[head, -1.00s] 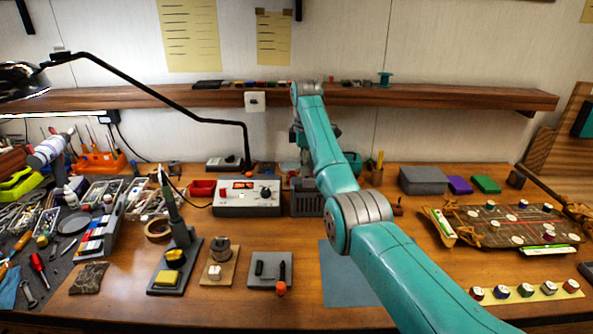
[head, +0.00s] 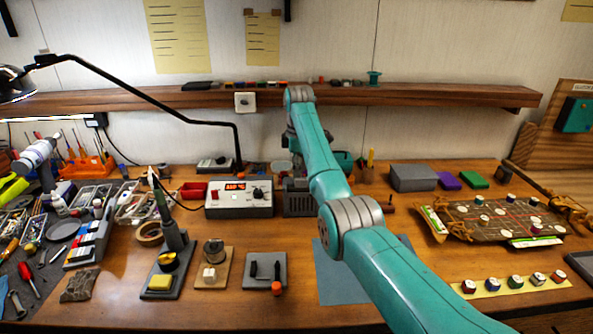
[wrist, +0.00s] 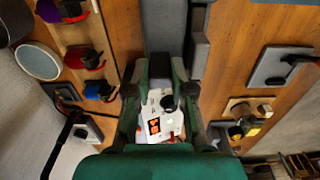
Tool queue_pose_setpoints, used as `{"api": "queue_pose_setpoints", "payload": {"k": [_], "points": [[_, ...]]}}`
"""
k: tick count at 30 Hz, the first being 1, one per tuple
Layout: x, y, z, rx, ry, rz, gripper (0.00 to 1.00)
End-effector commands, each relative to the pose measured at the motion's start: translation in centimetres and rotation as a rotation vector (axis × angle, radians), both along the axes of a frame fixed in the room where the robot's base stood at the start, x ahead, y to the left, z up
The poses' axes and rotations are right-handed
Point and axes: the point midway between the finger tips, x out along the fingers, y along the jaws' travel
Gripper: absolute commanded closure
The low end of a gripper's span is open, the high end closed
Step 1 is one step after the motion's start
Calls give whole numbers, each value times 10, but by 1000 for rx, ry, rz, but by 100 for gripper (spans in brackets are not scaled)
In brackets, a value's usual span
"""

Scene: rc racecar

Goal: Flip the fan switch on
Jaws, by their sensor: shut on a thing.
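My gripper (wrist: 163,85) shows in the wrist view with its green and dark fingers over the bench. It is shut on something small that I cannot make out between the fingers. A white control box (wrist: 153,110) with an orange display and a dark knob shows there between and below the fingers. In the head view this white control box (head: 228,203) stands at the back of the bench, with a dark grey finned unit (head: 299,200) to its right. My arm hides the gripper's tips and part of this unit.
A wooden shelf (head: 430,95) runs along the wall, with a white plate (head: 245,102) on its front edge. A black lamp arm (head: 150,92) arches at left. A grey base with a lever (head: 265,271) and a blue mat (head: 335,285) lie in front.

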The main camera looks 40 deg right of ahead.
Motion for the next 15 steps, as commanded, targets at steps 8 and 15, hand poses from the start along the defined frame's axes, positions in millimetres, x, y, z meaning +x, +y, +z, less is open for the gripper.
{"api": "queue_pose_setpoints", "payload": {"k": [8, 15], "points": [[-4, -7, 1, 118, -81, -3, 100], [-9, -14, 1, 290, -197, -4, 100]]}}
